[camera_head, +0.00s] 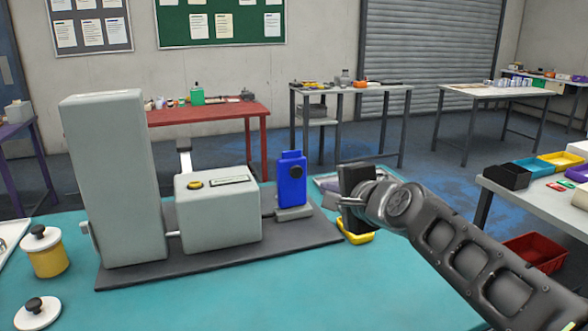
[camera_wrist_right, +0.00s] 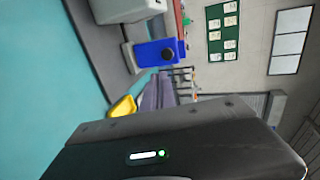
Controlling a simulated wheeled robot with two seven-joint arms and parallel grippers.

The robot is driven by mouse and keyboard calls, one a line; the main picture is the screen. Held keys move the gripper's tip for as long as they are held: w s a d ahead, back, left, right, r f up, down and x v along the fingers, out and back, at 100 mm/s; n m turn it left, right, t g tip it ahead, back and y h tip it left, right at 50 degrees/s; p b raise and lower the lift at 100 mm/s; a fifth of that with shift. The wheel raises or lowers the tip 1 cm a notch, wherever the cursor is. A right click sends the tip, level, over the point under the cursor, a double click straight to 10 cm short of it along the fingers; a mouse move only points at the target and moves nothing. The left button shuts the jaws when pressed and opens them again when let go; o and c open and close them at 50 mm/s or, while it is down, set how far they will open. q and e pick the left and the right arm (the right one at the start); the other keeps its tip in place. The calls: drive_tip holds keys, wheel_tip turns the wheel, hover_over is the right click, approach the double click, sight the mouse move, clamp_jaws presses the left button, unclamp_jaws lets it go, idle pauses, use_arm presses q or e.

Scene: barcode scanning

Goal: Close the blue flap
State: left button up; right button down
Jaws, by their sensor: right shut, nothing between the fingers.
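The blue flap (camera_head: 291,182) is an upright blue plate with a dark round knob. It stands on a small grey foot at the right end of the grey machine (camera_head: 218,212), with a gap between it and the low grey box. The flap also shows in the right wrist view (camera_wrist_right: 153,54), turned sideways. My right gripper (camera_head: 343,201) is to the right of the flap, apart from it, shut and empty. Its dark body fills the lower part of the wrist view, and its fingertips are hard to make out. My left gripper is not in view.
A yellow tray (camera_head: 356,236) lies just below my right gripper. A yellow jar (camera_head: 46,256) and a white lid (camera_head: 38,313) are at the left. The front of the teal table (camera_head: 270,295) is clear. A side table with bins (camera_head: 507,177) stands at the right.

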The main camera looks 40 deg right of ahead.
approach(294, 160)
wheel_tip(294, 160, down, 5)
drive_tip(key=s, duration=0.1)
drive_tip(key=shift+w+d+r, duration=0.1)
drive_tip(key=shift+w+d, duration=0.1)
drive_tip(key=shift+w, duration=0.8)
drive_tip(key=shift+w+d+r, duration=0.1)
drive_tip(key=shift+w+d, duration=0.05)
drive_tip(key=shift+w, duration=0.85)
